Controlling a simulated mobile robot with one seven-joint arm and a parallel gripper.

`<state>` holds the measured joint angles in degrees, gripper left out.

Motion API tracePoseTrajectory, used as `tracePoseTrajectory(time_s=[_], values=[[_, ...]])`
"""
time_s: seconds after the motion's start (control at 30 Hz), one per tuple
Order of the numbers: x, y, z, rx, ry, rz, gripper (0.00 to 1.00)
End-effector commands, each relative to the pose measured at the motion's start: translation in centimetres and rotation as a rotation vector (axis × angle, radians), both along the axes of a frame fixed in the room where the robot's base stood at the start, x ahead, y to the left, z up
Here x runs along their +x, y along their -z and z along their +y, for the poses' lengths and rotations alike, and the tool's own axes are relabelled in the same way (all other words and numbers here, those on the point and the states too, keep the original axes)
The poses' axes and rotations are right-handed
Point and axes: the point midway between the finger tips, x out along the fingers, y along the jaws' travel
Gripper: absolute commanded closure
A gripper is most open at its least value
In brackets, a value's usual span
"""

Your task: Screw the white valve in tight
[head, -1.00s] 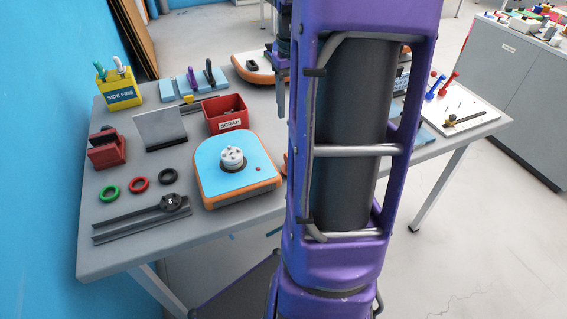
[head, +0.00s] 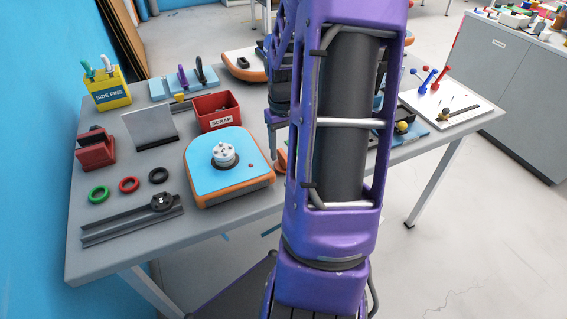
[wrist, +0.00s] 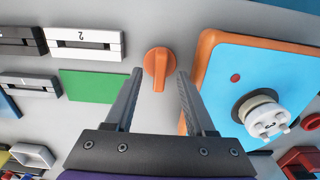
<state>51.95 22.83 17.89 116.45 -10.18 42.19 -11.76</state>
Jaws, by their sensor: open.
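The white valve (head: 224,155) sits in a dark round ring on top of the blue board with orange sides (head: 240,178). In the wrist view the valve (wrist: 268,118) is at the right, with small pegs on its face, beside a red dot on the board. I cannot tell how tight it sits. My gripper (wrist: 160,72) is open and empty, left of the board. An orange knob-like piece (wrist: 157,66) lies on the table, seen between the fingertips. In the head view my arm hides most of the gripper.
A red scrap bin (head: 217,112) stands behind the board.

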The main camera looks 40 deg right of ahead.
Motion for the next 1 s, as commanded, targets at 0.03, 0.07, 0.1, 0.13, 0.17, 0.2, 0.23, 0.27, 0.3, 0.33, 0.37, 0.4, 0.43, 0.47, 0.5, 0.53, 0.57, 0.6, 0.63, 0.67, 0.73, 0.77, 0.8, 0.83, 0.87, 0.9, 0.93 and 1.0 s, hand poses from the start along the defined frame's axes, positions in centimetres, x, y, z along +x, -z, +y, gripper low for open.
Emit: tracePoseTrajectory(time_s=[0.03, 0.07, 0.1, 0.13, 0.17, 0.2, 0.23, 0.27, 0.3, 0.33, 0.37, 0.4, 0.43, 0.47, 0.5, 0.53, 0.57, 0.6, 0.63, 0.67, 0.73, 0.77, 0.8, 0.83, 0.87, 0.9, 0.93, 1.0], values=[[-0.1, 1.0, 0.1, 0.003, -0.001, 0.003, 0.45], [0.0, 1.4, 0.0, 0.002, -0.001, 0.002, 0.45], [0.0, 1.8, 0.0, 0.002, 0.001, 0.002, 0.45], [0.0, 2.1, 0.0, 0.002, 0.001, 0.002, 0.45], [0.0, 2.3, 0.0, 0.001, 0.001, 0.001, 0.45], [0.0, 2.5, 0.0, 0.000, 0.001, 0.000, 0.45], [0.0, 2.5, 0.0, 0.000, 0.000, 0.000, 0.45], [0.0, 2.5, 0.0, 0.000, 0.000, -0.001, 0.45], [0.0, 2.5, 0.0, 0.000, 0.000, -0.001, 0.45], [0.0, 2.5, 0.0, -0.001, 0.000, -0.001, 0.45], [0.0, 2.5, 0.0, -0.001, 0.000, -0.001, 0.45], [0.0, 2.5, 0.0, -0.001, 0.000, -0.001, 0.45], [0.0, 2.5, 0.0, -0.001, 0.000, -0.001, 0.45], [0.0, 2.5, 0.0, 0.000, 0.000, -0.001, 0.50], [0.0, 2.5, 0.0, 0.000, 0.000, -0.001, 0.58], [0.0, 2.5, 0.0, 0.000, 0.000, -0.001, 0.63], [0.0, 2.5, 0.0, 0.000, 0.000, -0.001, 0.68], [0.0, 2.5, 0.0, 0.000, 0.000, -0.001, 0.76], [0.0, 2.5, 0.0, 0.000, 0.000, -0.001, 0.81], [0.0, 2.5, 0.0, 0.000, 0.000, -0.001, 0.86], [0.0, 2.5, 0.0, 0.000, 0.000, -0.001, 0.99], [0.0, 2.5, 0.0, 0.000, 0.000, -0.001, 1.00], [0.0, 2.5, 0.0, 0.000, 0.000, 0.000, 1.00], [0.0, 2.5, 0.0, 0.000, 0.000, -0.001, 1.00], [0.0, 2.5, 0.0, 0.000, 0.000, 0.000, 1.00], [0.0, 2.5, 0.0, 0.000, 0.000, -0.001, 1.00], [0.0, 2.5, 0.0, 0.000, 0.000, -0.001, 1.00], [0.0, 2.5, 0.0, 0.000, 0.000, -0.001, 1.00]])
